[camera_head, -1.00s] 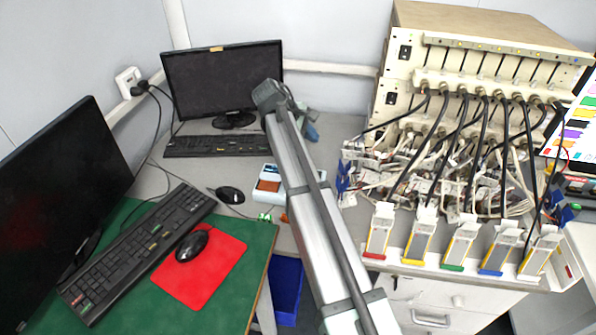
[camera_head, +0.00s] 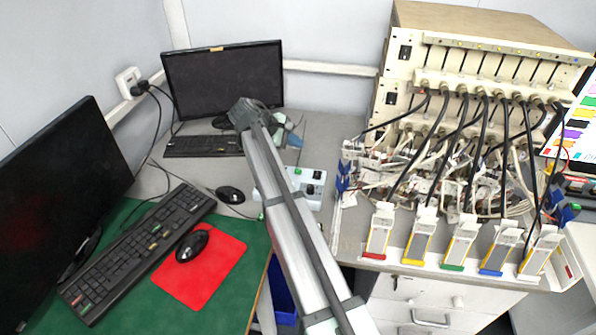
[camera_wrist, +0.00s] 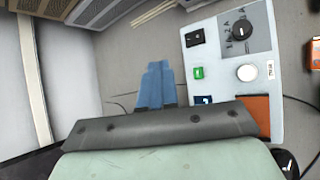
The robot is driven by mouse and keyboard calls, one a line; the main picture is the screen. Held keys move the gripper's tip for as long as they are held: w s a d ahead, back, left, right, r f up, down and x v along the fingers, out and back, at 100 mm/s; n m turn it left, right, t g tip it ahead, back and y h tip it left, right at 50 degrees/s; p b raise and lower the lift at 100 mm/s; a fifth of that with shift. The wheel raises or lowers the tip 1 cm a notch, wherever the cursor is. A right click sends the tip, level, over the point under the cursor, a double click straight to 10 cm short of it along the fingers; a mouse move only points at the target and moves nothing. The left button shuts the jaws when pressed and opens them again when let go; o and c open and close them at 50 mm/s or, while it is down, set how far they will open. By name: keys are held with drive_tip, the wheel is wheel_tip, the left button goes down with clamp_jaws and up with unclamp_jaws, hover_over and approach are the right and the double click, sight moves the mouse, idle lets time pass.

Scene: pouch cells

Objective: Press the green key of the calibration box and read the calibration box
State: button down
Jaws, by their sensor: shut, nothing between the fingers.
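The calibration box (camera_wrist: 222,87) is a pale panel in the wrist view, right of my gripper. It carries a green key (camera_wrist: 198,72), a black switch (camera_wrist: 195,38), a black dial (camera_wrist: 240,32), a silver round knob and an orange-brown display (camera_wrist: 257,112) whose lower part is hidden by my gripper body. No reading is legible. In the head view the box (camera_head: 314,197) is partly hidden behind my arm. My gripper (camera_wrist: 157,66) has blue fingers, shut and empty, left of the green key and apart from it. Its fingers (camera_head: 296,139) also show in the head view, beyond the box.
A monitor (camera_head: 222,82) and keyboard (camera_head: 203,146) stand behind my arm. A mouse (camera_head: 230,194) lies left of the box. To the right are a cell tester (camera_head: 480,65), tangled cables and several coloured-end holders. Grey desk is clear between keyboard and mouse.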

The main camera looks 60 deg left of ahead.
sight(296, 172)
drive_tip(key=shift+f, duration=4.15)
drive_tip(key=shift+f, duration=0.1)
drive_tip(key=shift+f, duration=0.3)
drive_tip(key=shift+f, duration=0.4)
drive_tip(key=shift+r, duration=0.85)
drive_tip(key=shift+r, duration=2.5)
